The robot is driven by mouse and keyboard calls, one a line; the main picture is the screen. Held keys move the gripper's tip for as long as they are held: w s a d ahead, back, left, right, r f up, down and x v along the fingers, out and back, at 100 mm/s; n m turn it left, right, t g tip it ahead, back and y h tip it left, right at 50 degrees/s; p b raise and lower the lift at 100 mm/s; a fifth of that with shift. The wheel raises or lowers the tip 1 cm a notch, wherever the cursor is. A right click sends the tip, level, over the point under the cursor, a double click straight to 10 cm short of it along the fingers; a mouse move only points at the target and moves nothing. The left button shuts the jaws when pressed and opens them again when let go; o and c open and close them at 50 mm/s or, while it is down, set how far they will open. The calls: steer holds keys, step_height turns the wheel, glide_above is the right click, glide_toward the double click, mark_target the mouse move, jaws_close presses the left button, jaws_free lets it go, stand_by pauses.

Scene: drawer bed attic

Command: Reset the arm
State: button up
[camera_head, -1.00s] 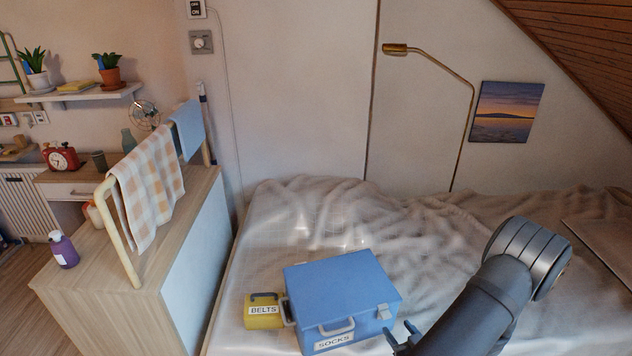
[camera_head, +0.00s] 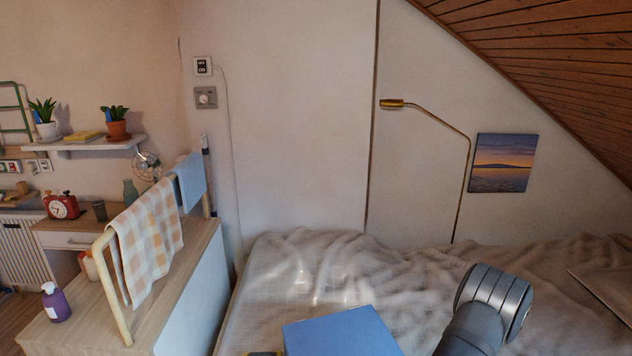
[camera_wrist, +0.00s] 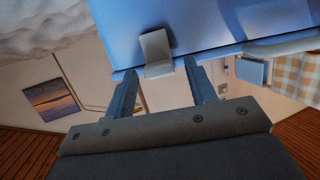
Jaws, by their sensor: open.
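My gripper (camera_wrist: 160,70) is open in the wrist view, with nothing between its fingers. The fingers reach toward a blue box (camera_wrist: 215,20) and stand on either side of its pale latch (camera_wrist: 156,50) in the picture. I cannot tell how far apart the latch and fingers are. In the head view, only the top of the blue box (camera_head: 340,333) shows at the bottom edge, on the bed. My gripper is outside the head view.
The rumpled bed (camera_head: 390,285) fills the lower middle. A wooden cabinet (camera_head: 180,285) with a rail and checked towel (camera_head: 148,245) stands at left. A brass lamp (camera_head: 440,125) and sunset picture (camera_head: 503,163) are at the back wall. The sloped wooden ceiling (camera_head: 560,60) is upper right.

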steer(key=v, duration=1.7)
steer(key=x, duration=1.7)
steer(key=s+d+f+t, duration=0.1)
steer(key=s+d+t, duration=0.1)
steer(key=s, duration=0.9)
steer(key=shift+d+t+y, duration=0.4)
steer(key=shift+d, duration=0.3)
steer(key=shift+w, duration=0.2)
steer(key=w+a+g, duration=0.1)
steer(key=w+a, duration=0.2)
steer(key=w, duration=0.7)
steer(key=shift+w+a+r+g, duration=0.15)
steer(key=shift+w+r+g, duration=0.05)
steer(key=shift+r+g, duration=0.1)
stand_by(0.5)
